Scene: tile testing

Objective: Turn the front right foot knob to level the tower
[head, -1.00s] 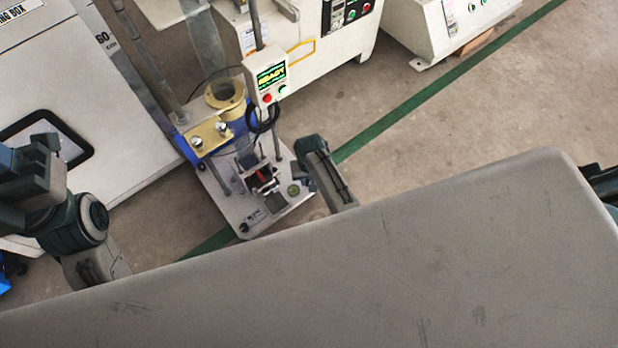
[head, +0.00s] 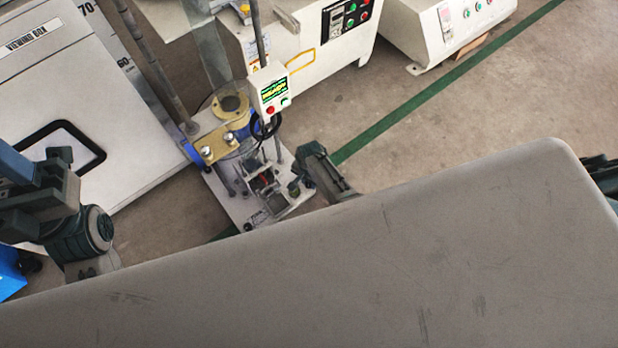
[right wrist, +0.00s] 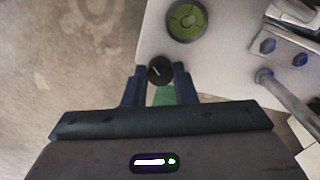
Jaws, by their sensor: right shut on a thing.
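The tower's white base plate (head: 238,206) stands on the floor in the head view, with rods, a brass plate (head: 218,144) and a brass ring (head: 231,106) above. In the right wrist view, the black foot knob (right wrist: 159,68) sits at the plate's corner. My right gripper (right wrist: 160,76) is shut on the knob, one finger on each side. A round green bubble level (right wrist: 187,20) lies on the plate just beyond; its bubble is too small to read. In the head view my right gripper (head: 301,170) is at the plate's right edge. My left gripper (head: 48,190) is far left, its fingers unclear.
A grey surface (head: 350,270) fills the near foreground. A small control box (head: 270,90) with a lit screen hangs on the tower. A white viewing box (head: 60,90) stands at left, machines (head: 335,45) behind. The floor to the right is open.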

